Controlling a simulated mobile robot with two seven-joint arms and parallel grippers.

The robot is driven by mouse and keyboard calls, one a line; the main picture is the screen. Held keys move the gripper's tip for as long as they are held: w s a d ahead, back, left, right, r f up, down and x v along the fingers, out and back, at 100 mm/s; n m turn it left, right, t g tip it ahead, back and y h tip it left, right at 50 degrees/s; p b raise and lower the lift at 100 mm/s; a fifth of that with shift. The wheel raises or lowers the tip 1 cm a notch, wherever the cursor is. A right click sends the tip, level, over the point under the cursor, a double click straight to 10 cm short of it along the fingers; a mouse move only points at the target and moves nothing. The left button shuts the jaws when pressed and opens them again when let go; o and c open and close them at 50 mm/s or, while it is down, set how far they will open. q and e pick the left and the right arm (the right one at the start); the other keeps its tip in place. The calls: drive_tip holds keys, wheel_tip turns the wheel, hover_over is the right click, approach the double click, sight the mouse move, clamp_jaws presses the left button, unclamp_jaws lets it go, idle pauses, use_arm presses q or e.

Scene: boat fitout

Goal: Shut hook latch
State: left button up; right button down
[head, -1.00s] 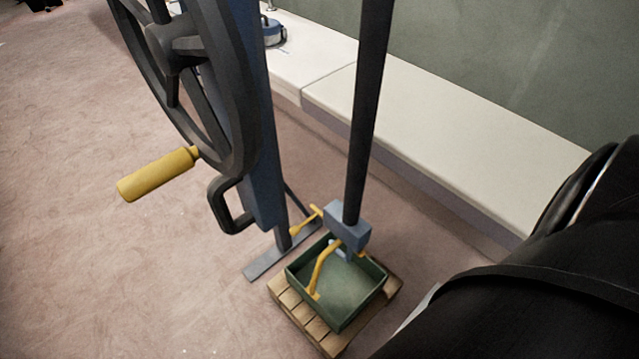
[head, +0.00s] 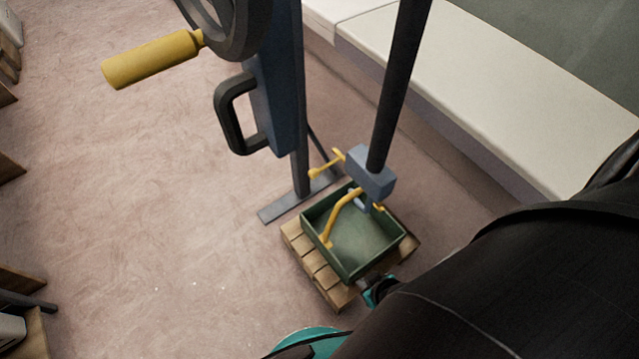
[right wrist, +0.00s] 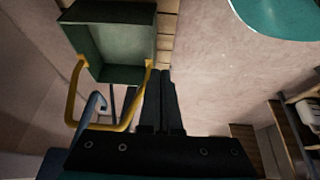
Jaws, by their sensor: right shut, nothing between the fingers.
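A blue-grey hook block (head: 370,172) hangs at the lower end of a dark pole. Its grey hook (head: 358,200) is partly hidden below the block; in the right wrist view the hook (right wrist: 91,106) shows beside the box's yellow handle (right wrist: 72,98). A yellow lever with a round end (head: 325,165) sticks out left of the block; whether it is the latch I cannot tell. The green box (head: 350,247) stands under the hook with its handle raised. My right gripper (right wrist: 160,76) is shut and empty, near the box's handle; in the head view my arm mostly hides it. My left gripper is out of view.
The box rests on a wooden pallet (head: 315,272). A blue post with a black handle (head: 232,115) and a wheel with a yellow grip (head: 152,60) stand to the left. A white bench (head: 480,90) runs behind. Floor at left is open.

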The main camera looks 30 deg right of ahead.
drive_tip(key=w+d+r+t+b, duration=0.2)
drive_tip(key=w+r+b, duration=0.1)
drive_tip(key=w, duration=0.4)
drive_tip(key=w+d+r+t+b, duration=0.2)
drive_tip(key=w+r+t+b, duration=0.15)
drive_tip(key=w, duration=0.25)
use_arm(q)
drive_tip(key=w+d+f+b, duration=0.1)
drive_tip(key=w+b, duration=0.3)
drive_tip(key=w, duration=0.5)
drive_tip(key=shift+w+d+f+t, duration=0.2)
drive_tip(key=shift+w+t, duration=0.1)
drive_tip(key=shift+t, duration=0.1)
use_arm(e)
drive_tip(key=w+r+t, duration=0.1)
drive_tip(key=w+r, duration=0.1)
drive_tip(key=r, duration=0.3)
drive_tip(key=w+r+t+y, duration=0.1)
drive_tip(key=w+r+t, duration=0.1)
drive_tip(key=r, duration=0.3)
drive_tip(key=shift+w+a+n, duration=0.25)
drive_tip(key=shift+w+n, duration=0.05)
drive_tip(key=shift+w, duration=0.45)
use_arm(q)
drive_tip(key=shift+b, duration=0.3)
use_arm(e)
drive_tip(key=shift+r, duration=0.1)
